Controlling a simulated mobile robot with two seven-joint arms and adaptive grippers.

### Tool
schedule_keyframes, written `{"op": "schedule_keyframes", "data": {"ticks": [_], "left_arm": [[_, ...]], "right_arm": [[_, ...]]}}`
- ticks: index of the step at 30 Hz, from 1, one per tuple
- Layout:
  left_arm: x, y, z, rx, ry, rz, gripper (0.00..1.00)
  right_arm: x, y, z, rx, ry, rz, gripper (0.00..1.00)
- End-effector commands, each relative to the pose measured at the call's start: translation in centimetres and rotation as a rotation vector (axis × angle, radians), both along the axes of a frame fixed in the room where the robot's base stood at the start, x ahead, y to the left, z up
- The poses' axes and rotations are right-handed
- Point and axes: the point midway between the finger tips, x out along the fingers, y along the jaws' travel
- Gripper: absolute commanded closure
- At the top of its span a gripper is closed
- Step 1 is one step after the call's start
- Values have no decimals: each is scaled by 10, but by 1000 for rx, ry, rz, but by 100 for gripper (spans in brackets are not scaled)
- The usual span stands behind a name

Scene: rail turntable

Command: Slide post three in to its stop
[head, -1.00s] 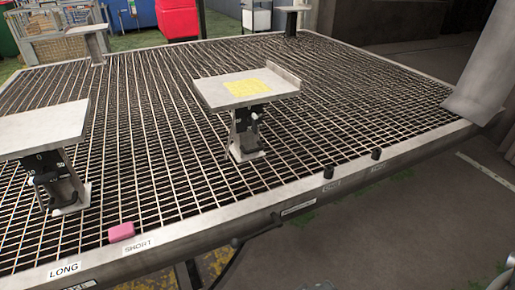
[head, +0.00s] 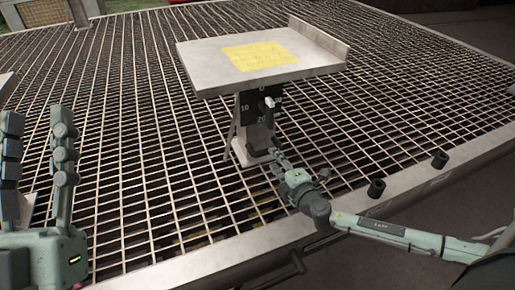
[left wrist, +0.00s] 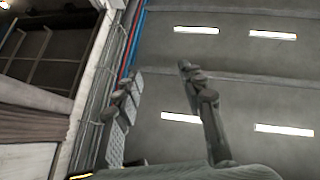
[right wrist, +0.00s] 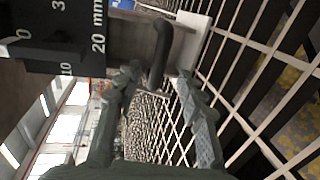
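A post (head: 255,130) with a slanted-looking flat plate (head: 205,65) and a yellow pad on top stands on the grating. I cannot read a post number on it. Its black scale block (head: 247,106) carries white marks and a small light-tipped knob. In the right wrist view the scale block (right wrist: 60,40) reads "20 mm", beside a dark looped handle (right wrist: 160,55). My right gripper (head: 279,162) is low by the post's foot, its fingers (right wrist: 155,85) apart with the handle just beyond and between them. My left gripper (head: 38,120) is raised, open and empty, pointing up.
The grating table (head: 130,180) has a flat metal rim (head: 215,255) along its near side. Part of another light plate (head: 5,85) shows at the left edge.

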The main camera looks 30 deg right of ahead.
Motion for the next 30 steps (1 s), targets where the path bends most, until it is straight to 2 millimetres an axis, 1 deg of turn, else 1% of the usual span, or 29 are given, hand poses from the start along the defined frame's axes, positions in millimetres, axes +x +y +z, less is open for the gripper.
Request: {"op": "schedule_keyframes", "data": {"ticks": [6, 9, 12, 16, 23, 24, 25, 30], "left_arm": [[-4, 3, 4, -15, -50, 5, 60], [-7, 5, 7, -24, -75, 6, 60], [-9, 6, 9, -31, -97, 9, 60], [-11, 7, 11, -35, -111, 10, 60], [-11, 7, 11, -36, -113, 10, 60], [-11, 7, 11, -35, -114, 11, 60], [-11, 7, 11, -35, -114, 11, 60], [-11, 7, 11, -35, -114, 11, 60]], "right_arm": [[35, -2, -7, 1, -2, -3, 61], [50, -3, -10, 2, -1, -4, 61], [60, -3, -13, 3, 1, -4, 61], [67, -4, -14, 3, 1, -4, 61], [68, -4, -15, 3, 2, -4, 61], [68, -4, -14, 3, 2, -4, 62], [68, -4, -14, 3, 2, -4, 66], [68, -4, -14, 3, 2, -4, 87]]}}
